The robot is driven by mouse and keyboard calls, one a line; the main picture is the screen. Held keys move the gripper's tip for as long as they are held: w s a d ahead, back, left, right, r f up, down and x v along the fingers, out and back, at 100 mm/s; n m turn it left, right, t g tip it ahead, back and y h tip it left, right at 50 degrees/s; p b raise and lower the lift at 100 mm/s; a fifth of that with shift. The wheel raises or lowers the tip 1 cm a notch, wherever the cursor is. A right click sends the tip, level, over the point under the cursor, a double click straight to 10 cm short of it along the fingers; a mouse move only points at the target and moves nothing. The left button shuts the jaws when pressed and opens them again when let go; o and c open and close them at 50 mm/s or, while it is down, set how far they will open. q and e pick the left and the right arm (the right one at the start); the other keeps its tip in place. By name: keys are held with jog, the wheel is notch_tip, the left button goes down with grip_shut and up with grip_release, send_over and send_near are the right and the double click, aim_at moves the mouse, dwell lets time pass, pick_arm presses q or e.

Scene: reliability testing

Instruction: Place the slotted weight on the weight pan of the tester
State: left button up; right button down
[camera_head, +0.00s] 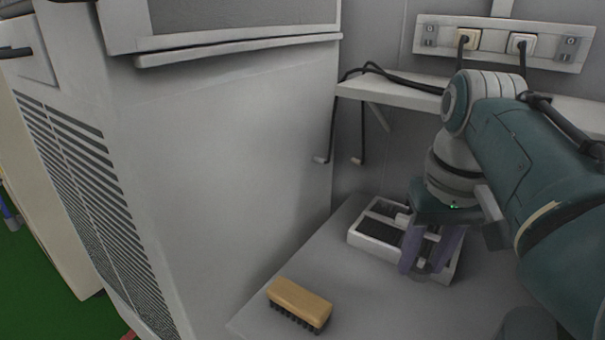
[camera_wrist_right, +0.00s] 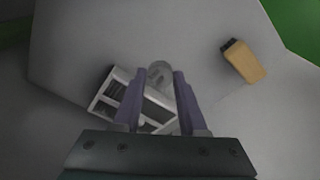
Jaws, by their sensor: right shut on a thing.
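My right gripper (camera_head: 428,270) points down over the white tray (camera_head: 358,238) on the grey tabletop. In the right wrist view its purple fingers (camera_wrist_right: 160,74) are shut on a grey rounded piece (camera_wrist_right: 160,70), which looks like the slotted weight. Its slot cannot be made out. In the head view the fingers hide this piece. The tray also shows in the right wrist view (camera_wrist_right: 97,103), below and behind the fingers. I cannot make out the tester or its weight pan in either view. My left gripper is not in view.
A wooden brush (camera_head: 300,300) with dark bristles lies near the front edge of the tabletop (camera_head: 352,305). A large grey cabinet (camera_head: 235,150) stands at the left. A shelf (camera_head: 410,92) with cables and a socket strip (camera_head: 495,42) are behind. The tabletop between brush and tray is clear.

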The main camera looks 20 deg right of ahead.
aim_at(404, 316)
jog(key=shift+r, duration=0.1)
dwell(0.3)
notch_tip(404, 316, down, 11)
jog(key=b, duration=0.6)
jog(key=shift+r, duration=0.1)
notch_tip(404, 316, up, 10)
jog(key=s+p, duration=0.1)
jog(key=p, duration=0.5)
jog(key=shift+s+f, duration=0.25)
jog(key=shift+s, duration=0.1)
jog(key=shift+d, duration=0.1)
